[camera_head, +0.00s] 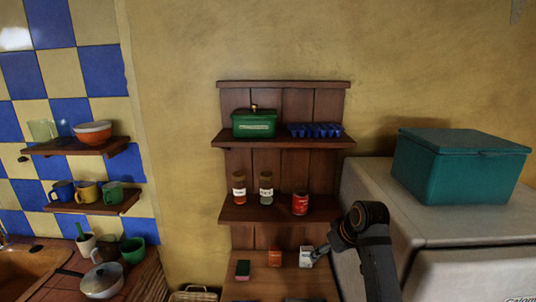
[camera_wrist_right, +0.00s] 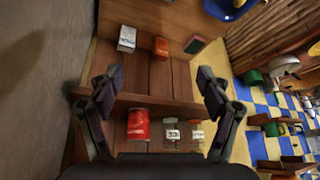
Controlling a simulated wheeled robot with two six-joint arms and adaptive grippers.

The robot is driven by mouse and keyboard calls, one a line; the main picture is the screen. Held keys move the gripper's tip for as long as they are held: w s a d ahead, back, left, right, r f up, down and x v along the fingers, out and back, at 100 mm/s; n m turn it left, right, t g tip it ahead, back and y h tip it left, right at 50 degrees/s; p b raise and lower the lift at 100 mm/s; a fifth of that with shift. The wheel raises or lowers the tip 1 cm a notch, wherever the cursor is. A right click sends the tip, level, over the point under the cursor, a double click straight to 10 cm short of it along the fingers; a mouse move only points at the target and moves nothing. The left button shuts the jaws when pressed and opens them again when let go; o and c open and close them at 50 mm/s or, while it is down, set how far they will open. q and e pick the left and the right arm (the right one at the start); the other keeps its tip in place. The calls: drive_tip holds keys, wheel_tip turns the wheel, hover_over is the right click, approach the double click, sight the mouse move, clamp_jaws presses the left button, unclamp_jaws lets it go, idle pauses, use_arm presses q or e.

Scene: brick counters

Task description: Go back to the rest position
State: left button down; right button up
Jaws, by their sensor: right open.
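My right arm comes up from the lower right in the head view, and its gripper (camera_head: 321,251) is at the right edge of the shelf unit, overlapping the view of a small white box (camera_head: 305,258). In the right wrist view the gripper (camera_wrist_right: 158,88) is open, with its two fingers wide apart and nothing between them. That view looks upside down onto the shelves, with the white box (camera_wrist_right: 127,39), an orange box (camera_wrist_right: 161,47) and a red can (camera_wrist_right: 138,125) showing. My left gripper is in neither view.
The wooden shelf unit (camera_head: 262,81) holds jars (camera_head: 266,188), a green box (camera_head: 254,124) and a blue tray (camera_head: 315,130). A teal box (camera_head: 459,165) stands on a white appliance (camera_head: 395,205) beside my right arm. Small shelves with cups hang at left.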

drive_tip(key=s+d+f+m+h, duration=0.2)
drive_tip(key=s+d+f, duration=0.2)
drive_tip(key=s+f, duration=1.05)
drive_tip(key=s+d+f+m+g+h, duration=0.1)
drive_tip(key=s+f, duration=0.1)
drive_tip(key=s, duration=0.6)
drive_tip(key=s+d+f, duration=0.1)
drive_tip(key=s+d, duration=0.1)
drive_tip(key=s, duration=0.7)
wheel_tip(320, 180, down, 35)
drive_tip(key=s+d+g+b, duration=0.2)
drive_tip(key=s+d+b, duration=0.1)
drive_tip(key=b, duration=0.5)
use_arm(q)
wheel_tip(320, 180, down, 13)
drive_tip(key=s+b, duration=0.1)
drive_tip(key=b, duration=0.4)
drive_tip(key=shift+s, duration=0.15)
use_arm(e)
drive_tip(key=s+f+m, duration=0.1)
drive_tip(key=s+f, duration=1.6)
drive_tip(key=f, duration=0.3)
drive_tip(key=shift+s+d+g, duration=0.15)
drive_tip(key=shift+d+g, duration=0.1)
drive_tip(key=shift+g, duration=0.15)
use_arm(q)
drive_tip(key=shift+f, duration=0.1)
